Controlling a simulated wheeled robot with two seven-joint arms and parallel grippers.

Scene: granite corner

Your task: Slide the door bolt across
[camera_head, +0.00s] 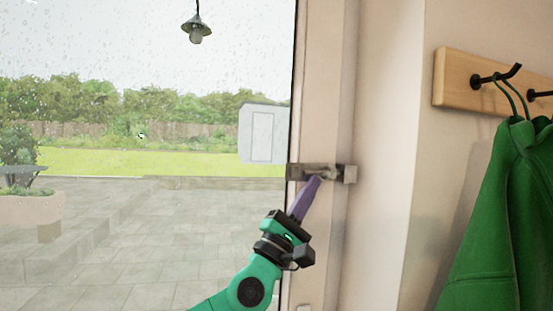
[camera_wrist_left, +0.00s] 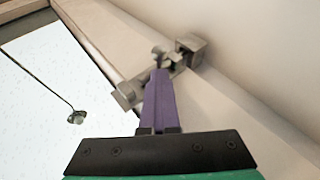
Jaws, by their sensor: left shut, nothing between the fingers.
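The door bolt (camera_head: 325,171) is a small grey metal fitting at the edge of the door, with one block on the door side and another block on the frame side. It also shows in the left wrist view (camera_wrist_left: 128,94), with its frame-side block (camera_wrist_left: 191,49) at the upper right. My left gripper (camera_head: 316,181) has purple fingers that are shut and empty. The fingertips are at the middle of the bolt, by its knob; in the left wrist view they (camera_wrist_left: 159,73) partly hide it. I cannot tell whether they touch it. My right gripper is in neither view.
A wooden rail (camera_head: 452,78) with dark hooks is on the wall at the right, and a green coat (camera_head: 500,220) hangs from it. The door's glass (camera_head: 150,60) is wet with raindrops and shows a paved yard. The wall between bolt and coat is bare.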

